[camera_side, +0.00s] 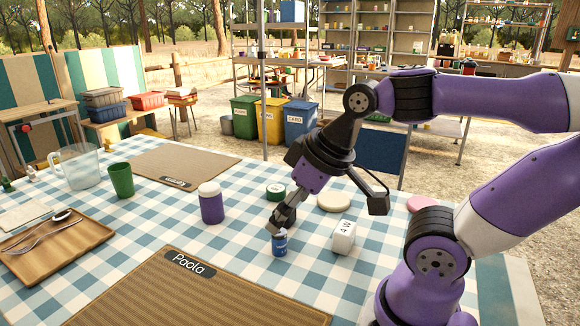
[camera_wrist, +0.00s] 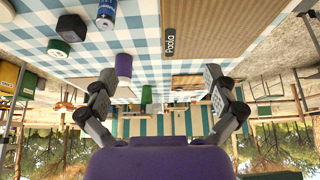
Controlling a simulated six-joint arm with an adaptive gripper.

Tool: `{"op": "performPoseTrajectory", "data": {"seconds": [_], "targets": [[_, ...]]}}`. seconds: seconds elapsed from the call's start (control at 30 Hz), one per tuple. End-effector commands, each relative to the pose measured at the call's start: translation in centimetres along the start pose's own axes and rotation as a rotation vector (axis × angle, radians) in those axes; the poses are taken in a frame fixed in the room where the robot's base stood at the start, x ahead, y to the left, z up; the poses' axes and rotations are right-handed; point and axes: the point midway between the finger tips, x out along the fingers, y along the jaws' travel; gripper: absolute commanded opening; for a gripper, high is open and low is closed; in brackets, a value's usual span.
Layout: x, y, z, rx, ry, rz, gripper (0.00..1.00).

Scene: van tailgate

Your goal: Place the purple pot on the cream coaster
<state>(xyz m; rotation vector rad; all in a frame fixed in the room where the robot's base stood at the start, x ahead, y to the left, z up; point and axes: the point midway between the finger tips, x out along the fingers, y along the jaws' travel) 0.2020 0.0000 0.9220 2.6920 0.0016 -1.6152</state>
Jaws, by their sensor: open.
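The purple pot (camera_side: 211,205) has a white lid and stands upright on the checked cloth, left of my gripper. In the wrist view, which is upside down, the pot (camera_wrist: 124,66) shows beyond and between the fingers. The cream coaster (camera_side: 333,202) lies flat and bare on the cloth, right of my gripper. My gripper (camera_side: 283,215) is open and empty, low over the table, apart from the pot and the coaster. In the wrist view, its two fingers (camera_wrist: 157,78) are spread wide.
A green cup (camera_side: 121,180), glass pitcher (camera_side: 78,168) and wooden tray (camera_side: 60,258) stand left. Cloth around the pot is clear.

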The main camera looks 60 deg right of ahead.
Motion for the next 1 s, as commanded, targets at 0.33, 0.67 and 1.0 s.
{"op": "performPoseTrajectory", "data": {"seconds": [0.33, 0.67, 1.0], "targets": [[2.5, 2.6, -3.6, -0.087, 0.039, 0.107, 1.0], [10.7, 13.3, -11.9, -0.722, -0.011, 0.701, 1.0], [18.2, 14.5, -15.9, -1.855, -0.396, 1.28, 1.0]]}}
